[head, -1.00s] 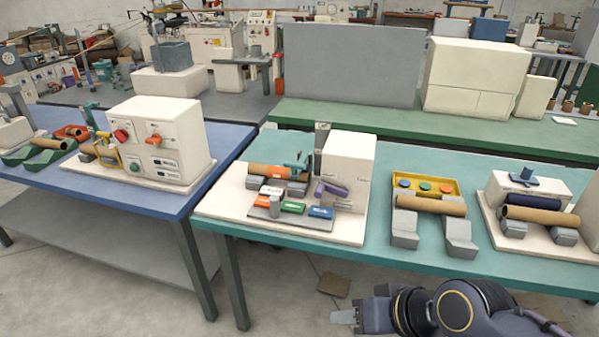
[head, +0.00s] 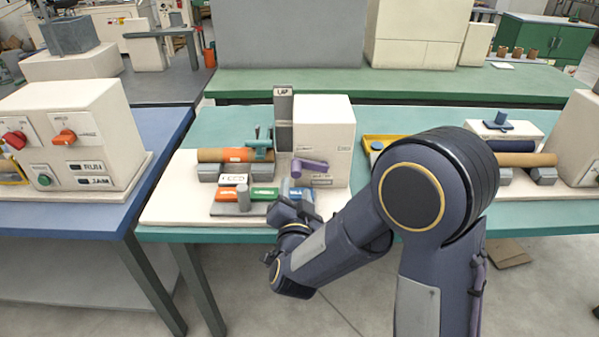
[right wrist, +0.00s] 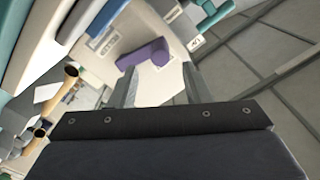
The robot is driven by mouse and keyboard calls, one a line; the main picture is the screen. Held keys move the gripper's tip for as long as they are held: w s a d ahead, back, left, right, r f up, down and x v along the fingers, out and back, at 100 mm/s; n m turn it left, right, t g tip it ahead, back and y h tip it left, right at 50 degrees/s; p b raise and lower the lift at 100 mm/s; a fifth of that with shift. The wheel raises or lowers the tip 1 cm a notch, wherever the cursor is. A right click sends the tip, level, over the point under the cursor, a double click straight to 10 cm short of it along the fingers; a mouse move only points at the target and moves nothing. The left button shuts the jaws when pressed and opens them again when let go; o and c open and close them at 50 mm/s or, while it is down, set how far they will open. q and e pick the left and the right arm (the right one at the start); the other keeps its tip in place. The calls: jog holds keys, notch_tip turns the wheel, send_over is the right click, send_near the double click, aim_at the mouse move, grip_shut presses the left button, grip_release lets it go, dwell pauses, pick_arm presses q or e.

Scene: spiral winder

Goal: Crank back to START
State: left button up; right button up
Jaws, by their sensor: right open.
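The winder (head: 330,130) is a cream box on a pale base on the teal bench. Its purple crank (head: 308,165) sits on the front face, with the arm lying roughly level. A brown tube with an orange band (head: 237,155) rests on grey cradles to its left. My right gripper (head: 296,205) is just in front of and below the crank, mostly hidden by its own wrist. In the right wrist view the gripper (right wrist: 157,88) is open, with the purple crank (right wrist: 146,55) beyond the fingertips, apart from them as far as I can tell. My left gripper is not in view.
A grey post marked LAP (head: 283,118) stands beside the box. Green (head: 265,194) and blue blocks lie low in front, close to my gripper. Another tube (head: 525,160) on cradles is to the right. A blue bench with a control box (head: 75,130) is at left.

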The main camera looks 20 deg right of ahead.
aim_at(296, 176)
jog(key=x, duration=0.7)
jog(key=shift+w+d+p, duration=0.1)
jog(key=shift+p, duration=0.3)
jog(key=shift+c, duration=0.3)
grip_shut()
